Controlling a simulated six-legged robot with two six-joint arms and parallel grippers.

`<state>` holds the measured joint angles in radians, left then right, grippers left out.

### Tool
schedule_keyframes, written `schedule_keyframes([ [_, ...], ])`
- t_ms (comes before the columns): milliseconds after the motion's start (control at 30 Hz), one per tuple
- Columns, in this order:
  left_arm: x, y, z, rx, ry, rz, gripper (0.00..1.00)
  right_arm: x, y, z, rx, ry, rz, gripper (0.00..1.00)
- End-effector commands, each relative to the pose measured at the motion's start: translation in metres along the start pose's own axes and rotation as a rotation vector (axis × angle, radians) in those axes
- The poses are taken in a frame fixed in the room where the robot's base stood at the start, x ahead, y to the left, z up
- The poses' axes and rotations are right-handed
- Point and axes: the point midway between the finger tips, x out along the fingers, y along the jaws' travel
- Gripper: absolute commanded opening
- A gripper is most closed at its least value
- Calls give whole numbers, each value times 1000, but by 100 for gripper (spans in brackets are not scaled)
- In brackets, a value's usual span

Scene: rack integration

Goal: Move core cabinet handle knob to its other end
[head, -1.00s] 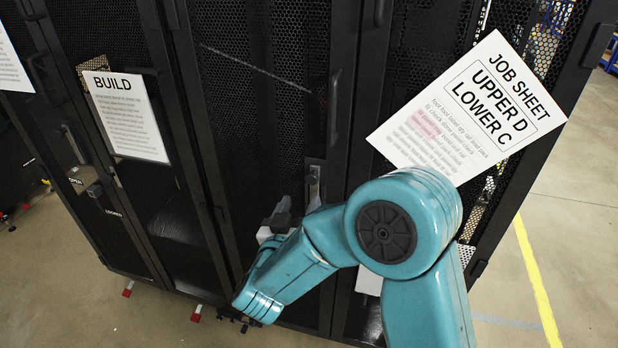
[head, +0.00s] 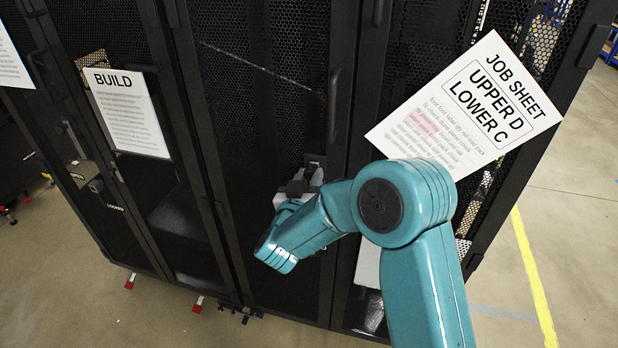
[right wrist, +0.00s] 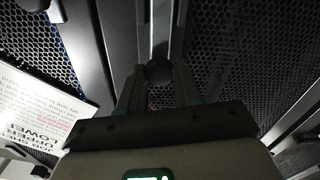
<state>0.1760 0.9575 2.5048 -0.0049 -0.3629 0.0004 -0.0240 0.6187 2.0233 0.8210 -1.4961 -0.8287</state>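My right gripper (head: 308,174) is at the lower part of the middle black mesh cabinet door (head: 265,80), over a small handle plate (head: 316,160). In the right wrist view, a dark round knob (right wrist: 158,72) sits on a pale metal strip (right wrist: 160,25). The two fingers of the right gripper (right wrist: 158,82) stand apart on either side of the knob, apparently with small gaps. Whether they touch it is hard to tell. In the head view my gripper hides the knob. My left gripper is not in view.
A job sheet reading UPPER D, LOWER C (head: 465,105) hangs right of the door, close to my right arm. A BUILD sheet (head: 130,112) hangs on the left cabinet. A long vertical handle (head: 333,105) is above the gripper. Open floor (head: 570,230) lies to the right.

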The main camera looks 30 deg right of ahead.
Motion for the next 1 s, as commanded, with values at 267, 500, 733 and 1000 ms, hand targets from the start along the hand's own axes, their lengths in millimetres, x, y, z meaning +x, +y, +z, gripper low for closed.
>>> schedule_keyframes([
  [267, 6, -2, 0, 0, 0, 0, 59, -17, -2, 1, 2, 2, -3, 0],
  [500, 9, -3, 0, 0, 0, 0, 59, -37, 0, 0, 1, 0, 0, 0],
  [733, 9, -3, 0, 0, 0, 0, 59, -37, 0, 0, 0, -1, -1, 56],
  [1000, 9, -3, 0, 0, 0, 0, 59, -37, 0, 0, 0, 0, 0, 59],
])
